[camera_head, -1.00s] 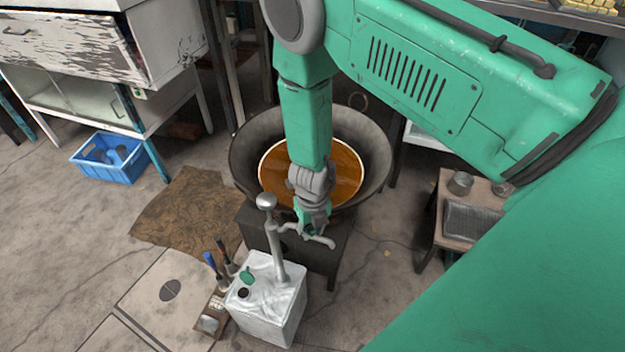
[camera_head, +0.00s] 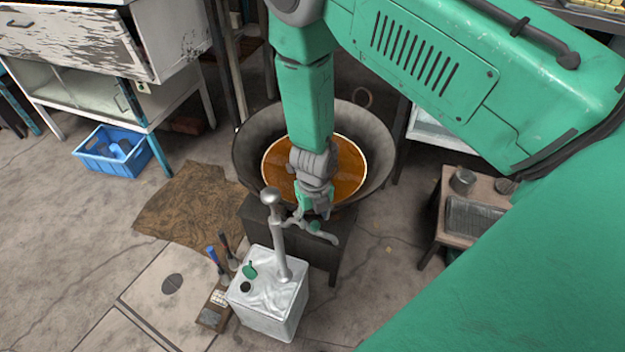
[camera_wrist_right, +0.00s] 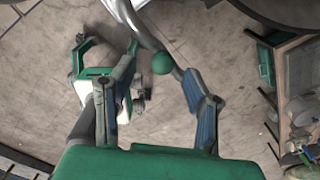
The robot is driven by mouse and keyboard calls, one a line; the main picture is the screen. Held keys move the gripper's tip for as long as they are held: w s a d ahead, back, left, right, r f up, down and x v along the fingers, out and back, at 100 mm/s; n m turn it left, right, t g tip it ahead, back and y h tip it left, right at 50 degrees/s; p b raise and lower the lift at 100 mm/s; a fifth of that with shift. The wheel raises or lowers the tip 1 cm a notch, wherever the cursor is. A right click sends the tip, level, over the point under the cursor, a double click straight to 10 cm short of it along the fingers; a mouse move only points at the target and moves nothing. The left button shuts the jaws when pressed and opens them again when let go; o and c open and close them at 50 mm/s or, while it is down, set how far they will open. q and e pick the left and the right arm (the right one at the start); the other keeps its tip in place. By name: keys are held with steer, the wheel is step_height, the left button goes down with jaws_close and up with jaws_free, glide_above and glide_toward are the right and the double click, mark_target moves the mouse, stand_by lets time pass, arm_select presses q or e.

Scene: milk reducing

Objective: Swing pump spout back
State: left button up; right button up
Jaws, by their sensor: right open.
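The grey hand pump (camera_head: 278,240) stands upright on the white metal canister (camera_head: 270,308). Its curved spout (camera_head: 328,238) points right, in front of the dark stand under the basin. A green knob (camera_head: 314,227) shows at the spout, just below my right gripper (camera_head: 313,212). In the right wrist view, my gripper (camera_wrist_right: 162,62) is open. The green knob (camera_wrist_right: 162,63) shows between its fingertips, and the grey spout (camera_wrist_right: 150,35) curves down from the top toward the right finger. I cannot tell whether a finger touches it. My left gripper is not in view.
A large dark basin (camera_head: 248,157) of orange liquid sits behind the pump. A small wooden table (camera_head: 468,228) with metalware stands right. A blue crate (camera_head: 110,165) and brown mat (camera_head: 190,205) lie left. Tools stand by the canister. The floor at front left is clear.

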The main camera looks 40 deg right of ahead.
step_height(320, 180, up, 9)
steer(key=shift+a, duration=0.2)
steer(key=shift+w+d+f, duration=0.1)
steer(key=shift+f, duration=0.05)
stand_by(0.3)
steer(key=s+d+f+n+g+h+b, duration=0.1)
steer(key=s+d+f+n+b, duration=0.15)
steer(key=s+f+n, duration=0.55)
steer(key=s+d+f+n+h+b, duration=0.25)
steer(key=s+n, duration=0.35)
steer(key=n, duration=0.6)
steer(key=s+a+f+n+y+b, duration=0.1)
steer(key=s+n, duration=0.3)
steer(key=n, duration=0.5)
steer(key=s+a+f+n+t+y+b, duration=0.1)
steer(key=s+a+f+n, duration=0.3)
steer(key=n, duration=0.6)
steer(key=shift+a+f+t+y+b, duration=0.15)
steer(key=shift+a+t+y+b, duration=0.15)
steer(key=shift+y+b, duration=0.35)
steer(key=shift+w, duration=0.15)
steer(key=shift+c, duration=0.5)
